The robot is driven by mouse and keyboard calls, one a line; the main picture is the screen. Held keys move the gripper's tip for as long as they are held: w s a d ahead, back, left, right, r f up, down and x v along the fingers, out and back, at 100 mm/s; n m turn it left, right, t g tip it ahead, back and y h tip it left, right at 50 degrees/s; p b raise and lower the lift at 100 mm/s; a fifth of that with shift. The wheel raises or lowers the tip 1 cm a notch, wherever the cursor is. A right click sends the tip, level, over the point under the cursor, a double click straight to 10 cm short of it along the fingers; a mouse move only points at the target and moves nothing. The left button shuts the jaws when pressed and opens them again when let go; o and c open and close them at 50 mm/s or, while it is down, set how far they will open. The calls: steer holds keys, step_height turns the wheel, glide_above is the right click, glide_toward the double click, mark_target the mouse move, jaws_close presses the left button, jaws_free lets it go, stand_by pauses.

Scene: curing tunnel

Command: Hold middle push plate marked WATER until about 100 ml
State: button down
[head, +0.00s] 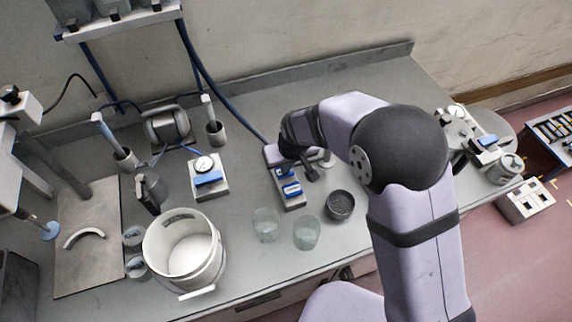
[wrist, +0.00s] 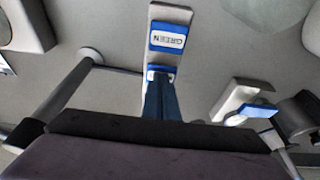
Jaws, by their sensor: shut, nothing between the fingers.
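My gripper (head: 277,158) is over the back of a narrow grey block (head: 292,203) that carries blue push plates. In the wrist view my shut, empty fingers (wrist: 160,82) reach down along that block. The front blue plate (wrist: 167,40) reads GREEN, upside down in the wrist view. Behind it, a second blue plate (wrist: 161,68) with a pale label shows only partly at my fingertips; its lettering cannot be read. Whether the fingertips touch it I cannot tell. Two clear cups, a left one (head: 265,225) and a right one (head: 306,233), stand in front of the block.
A dark ribbed cup (head: 340,205) stands right of the block. A gauge block with a blue plate (head: 208,179) stands to the left, and a large white pot (head: 184,250) at the front left. A grey post (wrist: 62,88) stands beside the plate block.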

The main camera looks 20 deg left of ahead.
steer(key=shift+d+f+b, duration=0.1)
steer(key=shift+f+b, duration=0.5)
steer(key=shift+f, duration=0.35)
steer(key=shift+s+d, duration=0.1)
steer(key=shift+s, duration=0.1)
steer(key=shift+f, duration=0.15)
steer(key=shift+s+d, duration=0.1)
stand_by(0.5)
steer(key=shift+r+p, duration=0.4)
steer(key=r+p, duration=0.1)
steer(key=r, duration=0.1)
steer(key=r+p, duration=0.1)
steer(key=shift+w+a+r+p, duration=0.25)
steer(key=shift+r+p, duration=0.05)
steer(key=shift+r, duration=0.05)
steer(key=b+v, duration=0.3)
steer(key=v, duration=0.7)
steer(key=shift+r, duration=0.3)
steer(key=shift+w+a, duration=0.15)
stand_by(1.0)
